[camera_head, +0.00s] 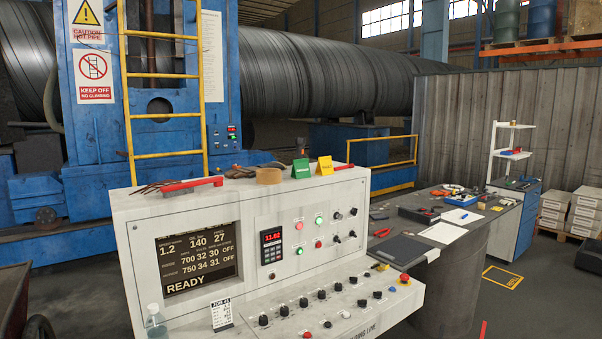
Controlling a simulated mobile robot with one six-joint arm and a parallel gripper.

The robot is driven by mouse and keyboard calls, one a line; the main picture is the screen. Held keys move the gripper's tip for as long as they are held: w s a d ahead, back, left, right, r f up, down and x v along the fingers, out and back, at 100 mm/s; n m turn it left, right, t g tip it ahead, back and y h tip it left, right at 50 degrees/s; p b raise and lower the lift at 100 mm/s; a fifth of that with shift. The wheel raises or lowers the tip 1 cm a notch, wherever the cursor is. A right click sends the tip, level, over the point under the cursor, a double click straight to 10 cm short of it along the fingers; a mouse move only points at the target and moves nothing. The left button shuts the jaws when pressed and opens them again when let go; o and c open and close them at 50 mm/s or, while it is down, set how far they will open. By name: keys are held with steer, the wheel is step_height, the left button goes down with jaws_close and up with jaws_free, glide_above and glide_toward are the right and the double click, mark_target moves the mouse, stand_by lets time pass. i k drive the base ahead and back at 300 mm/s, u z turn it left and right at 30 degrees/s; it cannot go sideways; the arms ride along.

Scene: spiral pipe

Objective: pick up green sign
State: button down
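A small green sign (301,169) with pale lettering too small to read stands on top of the grey control console (140,203), near the right part of its top edge. A yellow sign (325,166) stands just to its right. A roll of brown tape (269,176) lies to its left. My gripper is not in this view, so its state and its distance from the green sign do not show.
A red-handled tool (191,184) and gloves (240,172) also lie on the console top. A workbench (455,262) with papers and tools is on the right. A blue machine with a yellow ladder (127,100) stands behind. Floor shows at the right.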

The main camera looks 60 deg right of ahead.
mark_target(300, 169)
steer(key=u, duration=0.95)
steer(key=k, duration=0.15)
steer(key=z, duration=2.95)
steer(key=i, duration=0.6)
steer(key=z, duration=0.15)
steer(key=k, duration=0.6)
